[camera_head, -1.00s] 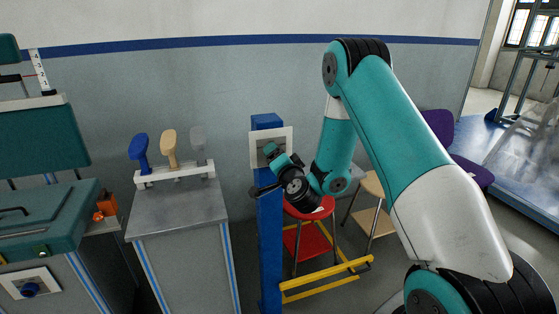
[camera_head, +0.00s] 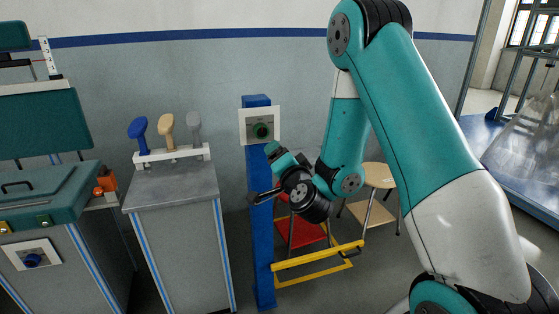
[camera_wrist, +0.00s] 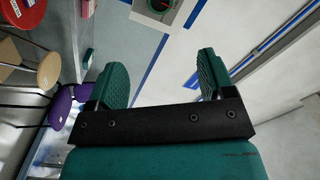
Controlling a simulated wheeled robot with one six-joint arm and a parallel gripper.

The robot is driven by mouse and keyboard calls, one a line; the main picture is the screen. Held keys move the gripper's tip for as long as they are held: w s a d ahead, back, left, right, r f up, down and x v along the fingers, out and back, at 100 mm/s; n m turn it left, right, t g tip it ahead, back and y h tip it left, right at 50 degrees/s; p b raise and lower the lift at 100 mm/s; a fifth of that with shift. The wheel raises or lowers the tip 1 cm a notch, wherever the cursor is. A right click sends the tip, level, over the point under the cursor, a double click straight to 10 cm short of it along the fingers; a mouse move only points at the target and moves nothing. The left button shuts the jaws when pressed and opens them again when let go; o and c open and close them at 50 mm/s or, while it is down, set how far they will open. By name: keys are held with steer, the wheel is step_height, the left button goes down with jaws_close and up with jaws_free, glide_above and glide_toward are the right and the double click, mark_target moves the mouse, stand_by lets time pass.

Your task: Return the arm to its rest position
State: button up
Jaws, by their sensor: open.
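My teal arm rises from the lower right and bends down to my gripper (camera_wrist: 160,80) near the middle of the head view. In the wrist view its two green ribbed fingers stand wide apart with nothing between them. In the head view the gripper (camera_head: 264,172) is seen small, in front of the blue post (camera_head: 262,235). The panel also shows at the top of the wrist view (camera_wrist: 149,12), beyond the fingers.
A grey cabinet (camera_head: 180,240) bears a rack of blue, tan and grey handles (camera_head: 170,150). A teal machine (camera_head: 45,195) stands at left. A yellow bar frame (camera_head: 315,257), a red stool (camera_head: 300,233) and a wooden stool (camera_head: 378,175) stand behind my arm.

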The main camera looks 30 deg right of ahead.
steer(key=shift+d, duration=0.1)
steer(key=s+a+r+n+g+y+p, duration=0.1)
steer(key=s+a+r+n+g+y, duration=0.2)
steer(key=a, duration=0.4)
steer(key=s+a+r+n+g+y+p, duration=0.1)
steer(key=a+r+n+g+y+p, duration=0.15)
steer(key=a+n+y, duration=0.35)
steer(key=s+a+r+n+g+y+p, duration=0.1)
steer(key=s+a+r+n+y, duration=0.25)
steer(key=a, duration=0.35)
steer(key=s+r+n+g+h+p, duration=0.1)
steer(key=s+n+g, duration=0.3)
steer(key=s, duration=0.6)
steer(key=s+r+n+g+h+p, duration=0.2)
steer(key=s+r+n+g, duration=0.2)
steer(key=s+g, duration=0.3)
steer(key=s+a+n, duration=0.1)
steer(key=s, duration=0.3)
steer(key=shift+s+h, duration=0.2)
steer(key=shift+h, duration=0.15)
